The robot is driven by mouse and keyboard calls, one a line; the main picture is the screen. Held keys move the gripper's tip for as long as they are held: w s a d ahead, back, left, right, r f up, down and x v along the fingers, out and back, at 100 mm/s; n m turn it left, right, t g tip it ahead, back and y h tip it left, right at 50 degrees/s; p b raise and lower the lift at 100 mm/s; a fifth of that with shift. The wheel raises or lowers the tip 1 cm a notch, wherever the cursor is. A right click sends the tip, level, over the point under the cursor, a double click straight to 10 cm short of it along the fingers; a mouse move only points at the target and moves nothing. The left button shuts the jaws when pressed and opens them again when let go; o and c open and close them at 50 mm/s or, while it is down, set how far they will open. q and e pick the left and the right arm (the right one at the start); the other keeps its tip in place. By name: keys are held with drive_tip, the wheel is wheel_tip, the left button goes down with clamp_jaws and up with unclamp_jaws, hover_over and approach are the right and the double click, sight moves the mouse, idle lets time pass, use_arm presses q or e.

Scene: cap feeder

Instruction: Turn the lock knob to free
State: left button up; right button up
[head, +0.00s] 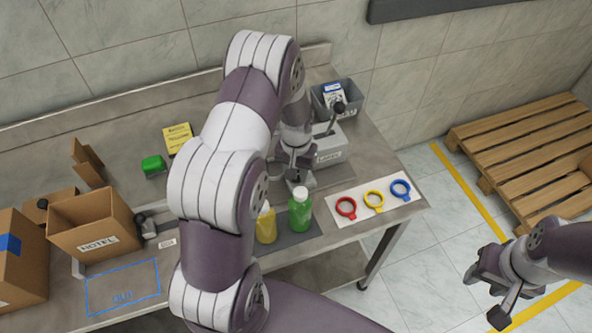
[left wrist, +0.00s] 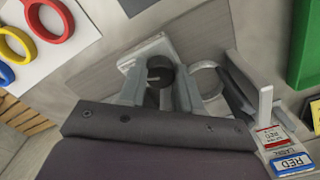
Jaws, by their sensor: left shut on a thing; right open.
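The lock knob (left wrist: 160,70) is a dark round knob on a pale square plate in the left wrist view. My left gripper (left wrist: 162,95) has one finger on each side of it and is shut on it. In the head view my left gripper (head: 292,163) reaches down beside the grey feeder (head: 330,157), and the knob is largely hidden there. The knob's lock or free marking cannot be read. My right gripper (head: 493,285) is open and empty, over the floor to the right of the table.
A green bottle (head: 300,212) and a yellow bottle (head: 265,225) stand close in front of my left gripper. Red, yellow and blue rings lie on a white sheet (head: 359,208) at right. A cardboard box (head: 92,222) stands at left. A grey bin (head: 351,97) is behind the feeder.

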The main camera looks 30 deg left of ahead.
use_arm(q)
drive_tip(key=o, duration=1)
drive_tip(key=shift+o, duration=0.2)
drive_tip(key=shift+r, duration=0.15)
wheel_tip(320, 180, up, 12)
drive_tip(key=b, duration=0.1)
drive_tip(key=shift+r+b, duration=0.25)
drive_tip(key=shift+b, duration=0.1)
